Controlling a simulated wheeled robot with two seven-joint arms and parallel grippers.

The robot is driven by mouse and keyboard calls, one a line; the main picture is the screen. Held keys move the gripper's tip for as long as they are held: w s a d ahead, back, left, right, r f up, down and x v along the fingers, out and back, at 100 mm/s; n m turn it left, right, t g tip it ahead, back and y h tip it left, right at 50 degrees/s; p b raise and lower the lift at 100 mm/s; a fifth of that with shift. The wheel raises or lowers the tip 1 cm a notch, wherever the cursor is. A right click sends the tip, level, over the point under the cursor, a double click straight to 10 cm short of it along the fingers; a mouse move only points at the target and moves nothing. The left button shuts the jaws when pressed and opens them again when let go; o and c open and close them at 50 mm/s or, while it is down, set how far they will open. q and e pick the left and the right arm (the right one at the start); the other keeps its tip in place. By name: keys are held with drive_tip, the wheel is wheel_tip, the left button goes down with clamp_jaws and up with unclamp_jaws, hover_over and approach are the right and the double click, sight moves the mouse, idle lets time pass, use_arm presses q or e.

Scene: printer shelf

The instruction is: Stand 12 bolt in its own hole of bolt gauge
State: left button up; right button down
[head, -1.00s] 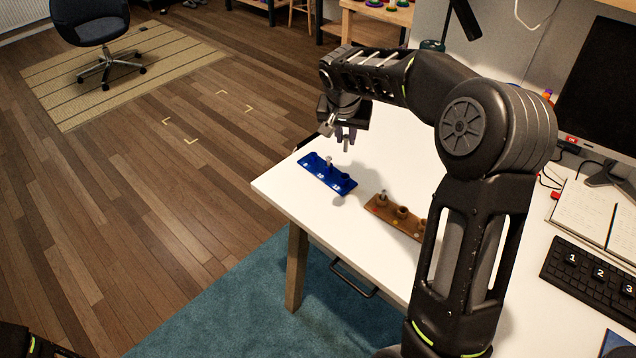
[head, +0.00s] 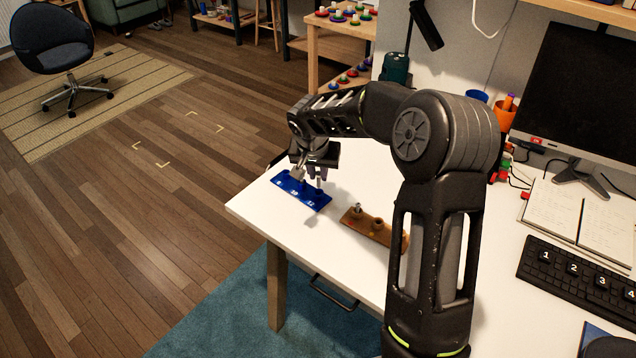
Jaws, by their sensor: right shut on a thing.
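The bolt gauge is a blue block (head: 314,204) with white size marks, lying near the far left edge of the white table. My right gripper (head: 318,174) is low over the right part of the gauge, fingers pointing down. It is shut on a small grey bolt (head: 320,184), held upright just above or at the gauge. I cannot tell whether its tip is in a hole. The gripper hides part of the gauge's back edge and any other bolt there. My left gripper is out of view.
A keyboard (head: 575,274), open notebook (head: 580,215) and monitor (head: 590,90) are at the right. The table between gauge and front edge is clear.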

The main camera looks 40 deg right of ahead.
sight(318, 183)
drive_tip(key=shift+f, duration=0.1)
drive_tip(key=shift+f, duration=1.75)
drive_tip(key=shift+f, duration=0.2)
drive_tip(key=c, duration=1.4)
unclamp_jaws()
drive_tip(key=shift+o, duration=0.2)
drive_tip(key=shift+r, duration=0.1)
drive_tip(key=shift+a+r, duration=0.1)
drive_tip(key=shift+r, duration=0.2)
drive_tip(key=v, duration=1.1)
drive_tip(key=shift+r, duration=0.3)
